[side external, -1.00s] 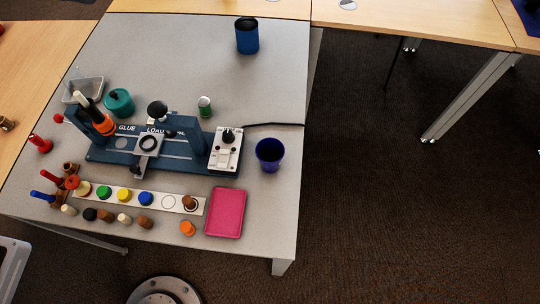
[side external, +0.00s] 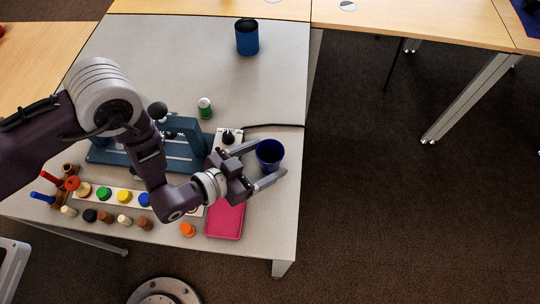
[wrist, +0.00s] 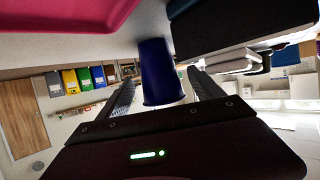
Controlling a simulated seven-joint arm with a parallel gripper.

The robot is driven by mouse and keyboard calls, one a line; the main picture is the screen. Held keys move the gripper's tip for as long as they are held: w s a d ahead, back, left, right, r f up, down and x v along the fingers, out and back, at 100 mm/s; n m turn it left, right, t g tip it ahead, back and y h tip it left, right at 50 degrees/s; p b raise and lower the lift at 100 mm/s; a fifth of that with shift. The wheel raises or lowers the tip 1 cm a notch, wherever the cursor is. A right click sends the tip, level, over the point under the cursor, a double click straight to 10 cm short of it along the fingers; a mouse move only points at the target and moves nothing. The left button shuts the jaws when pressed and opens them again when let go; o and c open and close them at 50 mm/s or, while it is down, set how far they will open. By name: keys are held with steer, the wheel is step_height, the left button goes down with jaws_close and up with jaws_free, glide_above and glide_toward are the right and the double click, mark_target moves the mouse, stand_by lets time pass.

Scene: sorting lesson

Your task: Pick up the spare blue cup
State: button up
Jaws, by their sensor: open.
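A dark blue cup (side external: 269,153) stands upright near the right edge of the grey table. My gripper (side external: 271,160) reaches it from the left, with its fingers open and one on either side of the cup. In the wrist view the blue cup (wrist: 160,72) shows between the two fingers of my gripper (wrist: 160,84), with a gap on each side. I see no contact with the cup. A second, darker-topped blue container (side external: 247,37) stands at the back of the table.
A pink tray (side external: 226,219) lies below my gripper, and in the wrist view it is at top left (wrist: 60,12). The dark blue fixture (side external: 182,150) stands left of the cup. A strip of coloured pieces (side external: 124,196) lies in front. A green-and-white can (side external: 205,107) stands behind.

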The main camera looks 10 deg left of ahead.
mark_target(278, 154)
steer(key=x, duration=0.5)
steer(key=shift+f, duration=0.2)
steer(key=c, duration=1.4)
steer(key=shift+r, duration=0.1)
